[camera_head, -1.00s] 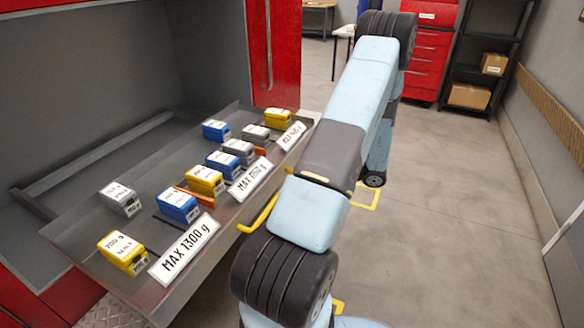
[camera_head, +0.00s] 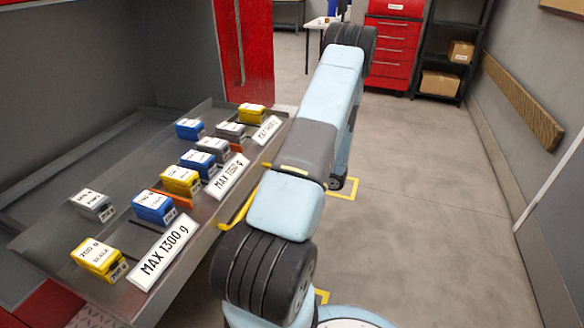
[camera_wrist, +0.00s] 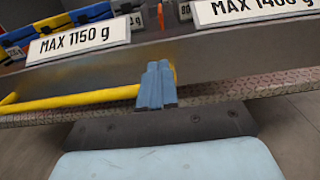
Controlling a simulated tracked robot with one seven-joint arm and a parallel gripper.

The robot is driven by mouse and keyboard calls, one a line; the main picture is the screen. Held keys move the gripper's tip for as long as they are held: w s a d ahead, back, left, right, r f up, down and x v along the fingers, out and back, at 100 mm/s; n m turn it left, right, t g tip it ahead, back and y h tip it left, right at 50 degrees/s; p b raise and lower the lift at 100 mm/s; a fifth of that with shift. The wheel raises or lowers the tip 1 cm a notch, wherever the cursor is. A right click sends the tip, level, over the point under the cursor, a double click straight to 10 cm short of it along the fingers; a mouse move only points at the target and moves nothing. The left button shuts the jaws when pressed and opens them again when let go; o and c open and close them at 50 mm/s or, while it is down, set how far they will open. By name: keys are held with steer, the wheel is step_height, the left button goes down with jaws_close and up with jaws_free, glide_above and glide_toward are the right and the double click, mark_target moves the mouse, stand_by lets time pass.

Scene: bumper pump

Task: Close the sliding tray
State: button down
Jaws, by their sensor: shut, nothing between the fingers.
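The sliding tray (camera_head: 62,225) is a grey metal drawer, pulled out of the red and grey cabinet at the left of the head view. Its yellow bar handle (camera_head: 238,212) is on the front panel, partly hidden by my arm; it also shows in the wrist view (camera_wrist: 75,101). My gripper (camera_wrist: 158,68) is shut and empty, with its blue fingers pointing at the tray's front panel (camera_wrist: 230,62), by the right end of the handle. Whether the fingertips touch the panel cannot be told. My arm hides the gripper in the head view.
Several blue, yellow and grey weight blocks (camera_head: 181,180) stand on the tray, with white weight-limit labels (camera_head: 163,252) along its front. A red drawer cabinet (camera_head: 392,52) and a black shelf with boxes (camera_head: 440,85) stand at the back. The floor at right is clear.

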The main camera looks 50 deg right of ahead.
mark_target(261, 160)
steer(key=shift+x, duration=2.25)
steer(key=shift+w, duration=0.1)
